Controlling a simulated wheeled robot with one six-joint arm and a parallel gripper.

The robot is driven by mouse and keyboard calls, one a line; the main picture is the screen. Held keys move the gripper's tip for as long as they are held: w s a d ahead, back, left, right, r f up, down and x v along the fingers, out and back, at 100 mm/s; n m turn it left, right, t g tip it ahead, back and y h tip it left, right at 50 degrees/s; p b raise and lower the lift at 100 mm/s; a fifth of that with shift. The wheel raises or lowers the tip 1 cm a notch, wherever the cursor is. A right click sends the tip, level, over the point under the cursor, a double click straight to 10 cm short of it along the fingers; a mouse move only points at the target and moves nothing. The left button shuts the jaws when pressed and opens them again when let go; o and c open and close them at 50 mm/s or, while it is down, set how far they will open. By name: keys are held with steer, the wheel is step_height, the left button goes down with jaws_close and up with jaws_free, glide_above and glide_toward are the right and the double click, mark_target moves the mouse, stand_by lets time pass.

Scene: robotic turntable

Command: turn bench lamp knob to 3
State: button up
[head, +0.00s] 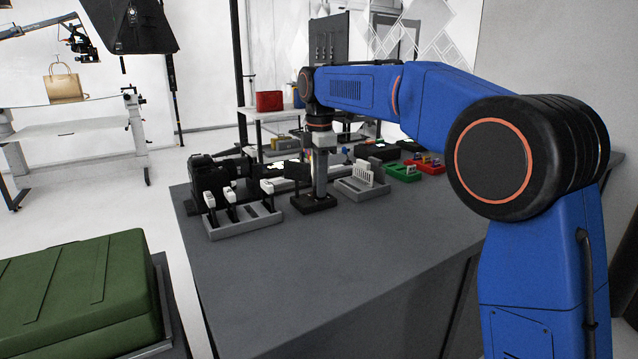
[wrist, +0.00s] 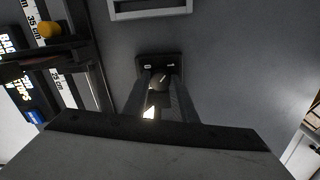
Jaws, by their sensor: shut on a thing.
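The bench lamp's knob (wrist: 159,82) is a dark round dial with a pale mark, on a small black base (wrist: 174,62) with small pale marks near its ends. In the wrist view my gripper (wrist: 161,88) has its two long fingers on either side of the knob, shut on it. In the head view the black base (head: 314,204) sits on the grey bench, and my gripper (head: 319,190) points straight down onto it. The knob is hidden there. I cannot read any numbers on the dial or tell its setting.
A grey rack with several white-topped items (head: 244,221) stands left of the base on the bench (head: 330,260). A grey slotted tray (head: 362,188) is to the right, with a green tray (head: 403,173) beyond. The front of the bench is clear. Ruler-marked items (wrist: 72,88) lie left in the wrist view.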

steer(key=m, duration=0.4)
steer(key=shift+m, duration=2.1)
steer(key=o, duration=1)
steer(key=shift+o, duration=0.2)
step_height(320, 180, up, 17)
steer(key=shift+s+r, duration=0.15)
steer(key=shift+s, duration=0.05)
steer(key=shift+a, duration=0.1)
